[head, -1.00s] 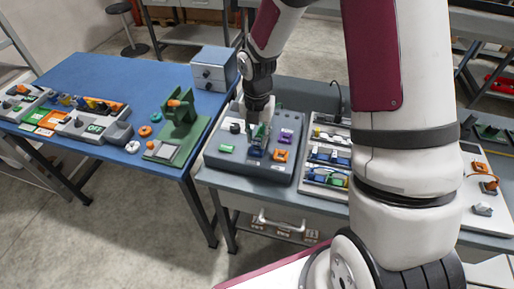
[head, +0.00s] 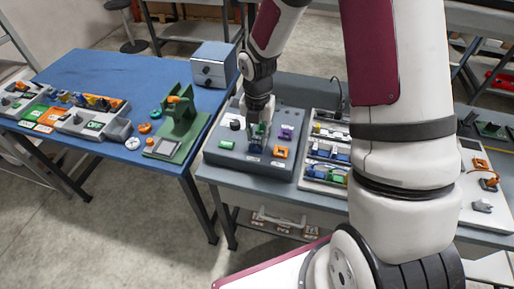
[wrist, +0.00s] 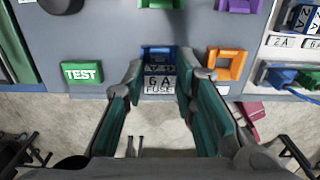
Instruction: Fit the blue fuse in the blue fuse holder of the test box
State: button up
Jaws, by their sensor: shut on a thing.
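The test box (head: 225,160) is a grey sloped box on the right-hand bench. Its blue fuse holder (wrist: 158,50) is at the middle top of the wrist view, above a "6 A FUSE" label (wrist: 160,86). My gripper (wrist: 161,72) has its teal fingers on either side of a small blue fuse (wrist: 158,67) and is shut on it. The fuse lines up with the holder. I cannot tell how deep it sits. In the head view, my gripper (head: 261,132) points down over the box and hides most of the holder.
Beside the holder are a green TEST button (wrist: 82,72) and an orange holder (wrist: 228,65). A purple holder (head: 286,132) is farther back. A rack of fuses (head: 325,165) stands close on the right. The blue table (head: 95,75) on the left has free room at the back.

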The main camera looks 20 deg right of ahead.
jog(key=shift+f, duration=0.55)
dwell(0.7)
jog(key=o, duration=1)
jog(key=shift+r, duration=0.1)
jog(key=shift+r+p, duration=1.2)
jog(key=shift+r, duration=2.2)
notch_tip(320, 180, up, 12)
jog(key=shift+r, duration=0.1)
